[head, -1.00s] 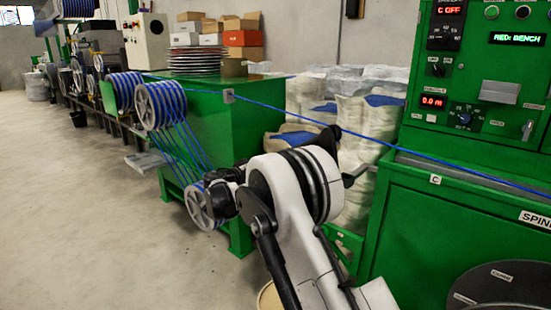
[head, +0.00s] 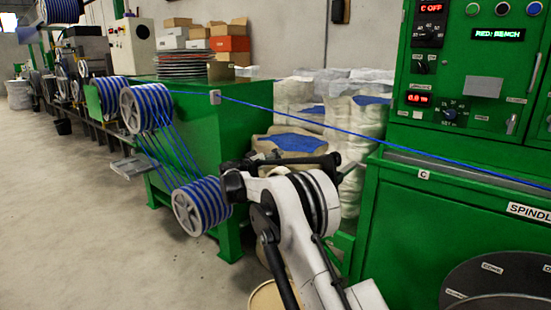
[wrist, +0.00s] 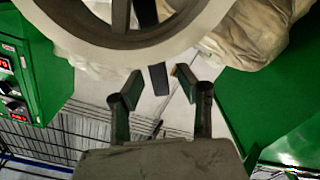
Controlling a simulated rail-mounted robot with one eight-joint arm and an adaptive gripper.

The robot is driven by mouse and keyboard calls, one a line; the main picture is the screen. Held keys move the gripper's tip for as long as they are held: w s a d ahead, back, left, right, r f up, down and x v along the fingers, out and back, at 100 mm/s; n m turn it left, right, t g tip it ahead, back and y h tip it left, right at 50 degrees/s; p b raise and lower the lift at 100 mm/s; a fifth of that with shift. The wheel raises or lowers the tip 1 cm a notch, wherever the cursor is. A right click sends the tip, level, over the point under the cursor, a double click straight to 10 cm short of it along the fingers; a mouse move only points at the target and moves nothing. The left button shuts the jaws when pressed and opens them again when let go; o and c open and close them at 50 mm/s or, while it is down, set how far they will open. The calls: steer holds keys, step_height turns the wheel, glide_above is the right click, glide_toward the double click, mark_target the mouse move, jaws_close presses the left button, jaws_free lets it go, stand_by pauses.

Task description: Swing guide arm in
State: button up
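My gripper (wrist: 160,92) is open in the wrist view, its two dark fingers apart. A dark stub (wrist: 158,78) shows between the fingers; I cannot tell if they touch it. A large grey ring (wrist: 130,38) crosses the top of that view, close to the camera. In the head view my gripper (head: 330,161) is at the end of a dark wrist pointing right, in front of the bags. A thin grey lever (head: 352,171) stands just right of it, left of the green cabinet; it may be the guide arm, but I cannot tell for sure.
The blue cable (head: 300,122) runs taut from the striped reels (head: 205,202) across to the green spindle cabinet (head: 450,230). Pale bags (head: 345,115) stand behind my gripper. The control panel (head: 475,70) is at right. The floor at left (head: 80,210) is clear.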

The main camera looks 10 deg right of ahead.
steer(key=shift+w+d, duration=0.4)
steer(key=shift+d, duration=0.05)
jaws_close()
